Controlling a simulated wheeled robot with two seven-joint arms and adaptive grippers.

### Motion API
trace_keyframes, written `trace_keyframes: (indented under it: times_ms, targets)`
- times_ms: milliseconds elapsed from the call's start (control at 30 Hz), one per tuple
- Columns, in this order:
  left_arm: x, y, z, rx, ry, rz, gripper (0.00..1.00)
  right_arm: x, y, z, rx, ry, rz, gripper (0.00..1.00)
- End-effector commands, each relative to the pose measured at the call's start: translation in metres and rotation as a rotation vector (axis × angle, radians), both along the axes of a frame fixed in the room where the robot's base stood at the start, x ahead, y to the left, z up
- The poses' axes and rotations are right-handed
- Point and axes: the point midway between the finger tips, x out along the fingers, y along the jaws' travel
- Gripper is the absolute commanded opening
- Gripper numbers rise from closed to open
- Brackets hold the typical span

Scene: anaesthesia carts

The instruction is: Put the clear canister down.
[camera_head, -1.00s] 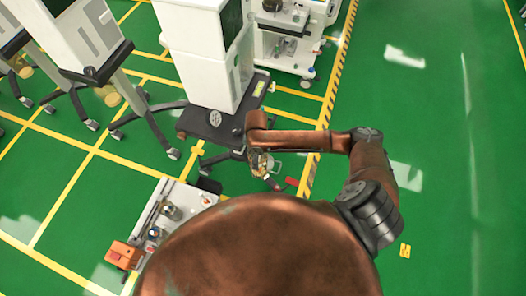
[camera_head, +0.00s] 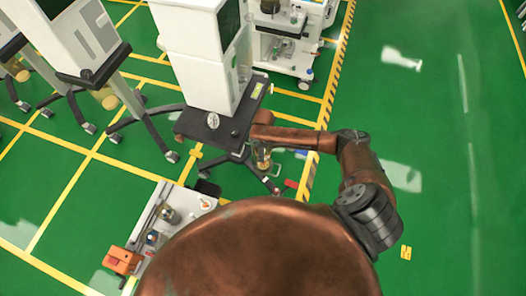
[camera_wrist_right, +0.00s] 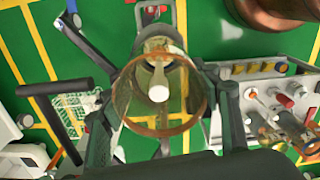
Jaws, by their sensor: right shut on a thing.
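The clear canister (camera_wrist_right: 158,95) has a see-through wall and an orange-brown rim. In the right wrist view it sits between the two dark fingers of my right gripper (camera_wrist_right: 160,84), which is shut on it. In the head view the canister (camera_head: 263,156) hangs below the end of my right arm, beside the dark base shelf of the tall white cart. I see green floor through and around it in the wrist view. My left gripper is not in view.
A tall white cart (camera_head: 205,60) with a dark shelf (camera_head: 196,127) stands left of the canister. A low white cart top (camera_head: 185,195) with metal parts and an orange box (camera_head: 122,260) is at the lower left. Green floor is open on the right.

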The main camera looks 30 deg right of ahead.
Motion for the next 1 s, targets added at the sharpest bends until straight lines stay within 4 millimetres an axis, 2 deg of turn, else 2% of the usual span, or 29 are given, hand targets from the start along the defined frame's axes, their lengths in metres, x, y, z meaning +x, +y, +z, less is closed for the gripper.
trace_keyframes:
  times_ms: [367,400,600,867,1000]
  targets:
    - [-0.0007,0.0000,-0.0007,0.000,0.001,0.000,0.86,0.0010,-0.0003,-0.0028,-0.001,-0.002,0.000,0.07]
    - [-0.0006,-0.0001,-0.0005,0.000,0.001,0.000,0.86,0.0005,-0.0005,-0.0027,-0.001,-0.001,0.000,0.60]
    - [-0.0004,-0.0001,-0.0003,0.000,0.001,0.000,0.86,0.0003,-0.0005,-0.0026,-0.001,-0.001,0.000,0.74]
    - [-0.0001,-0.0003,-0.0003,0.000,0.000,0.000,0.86,0.0004,-0.0005,-0.0024,-0.001,-0.001,0.000,0.75]
    - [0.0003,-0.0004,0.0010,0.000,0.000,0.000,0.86,0.0010,-0.0002,0.0046,0.000,-0.003,0.000,0.75]
